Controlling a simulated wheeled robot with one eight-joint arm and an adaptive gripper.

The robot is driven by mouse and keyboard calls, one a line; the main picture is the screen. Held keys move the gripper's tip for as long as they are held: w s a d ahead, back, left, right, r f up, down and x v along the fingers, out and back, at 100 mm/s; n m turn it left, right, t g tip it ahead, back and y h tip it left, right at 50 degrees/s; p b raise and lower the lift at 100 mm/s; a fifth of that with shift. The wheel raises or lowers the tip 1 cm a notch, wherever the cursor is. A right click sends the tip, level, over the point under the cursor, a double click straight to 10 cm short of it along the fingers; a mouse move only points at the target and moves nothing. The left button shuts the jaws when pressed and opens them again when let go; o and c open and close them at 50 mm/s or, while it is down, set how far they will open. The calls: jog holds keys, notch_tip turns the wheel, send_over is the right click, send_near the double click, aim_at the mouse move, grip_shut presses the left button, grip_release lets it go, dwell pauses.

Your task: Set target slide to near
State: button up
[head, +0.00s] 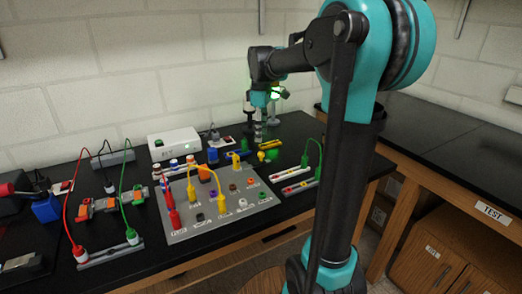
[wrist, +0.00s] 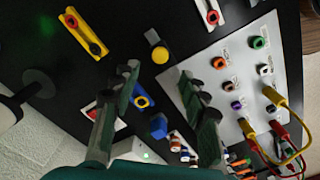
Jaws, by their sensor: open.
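I cannot tell which part is the target slide. In the wrist view a yellow slotted bar (wrist: 84,34) with a red-ringed knob at one end lies at the upper left. A round yellow knob (wrist: 160,55) stands between and just beyond my open, empty fingers (wrist: 160,76). A blue piece with a yellow ring (wrist: 141,96) shows between the fingers, and a blue block (wrist: 157,127) lies below it. In the head view my gripper (head: 261,122) hangs over the back of the bench, above a blue bar (head: 236,155) and the yellow knob (head: 262,156). Its fingertips are small and dark there.
A grey socket panel (head: 220,212) with yellow and red plugs stands right of my gripper in the wrist view. Dark cylindrical stands (wrist: 38,84) are at left there. White slotted strips (head: 292,172) and a white box (head: 175,143) are also on the black bench.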

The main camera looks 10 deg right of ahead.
aim_at(261, 153)
notch_tip(261, 153, down, 8)
jog(key=shift+r, duration=0.15)
dwell(0.3)
grip_shut()
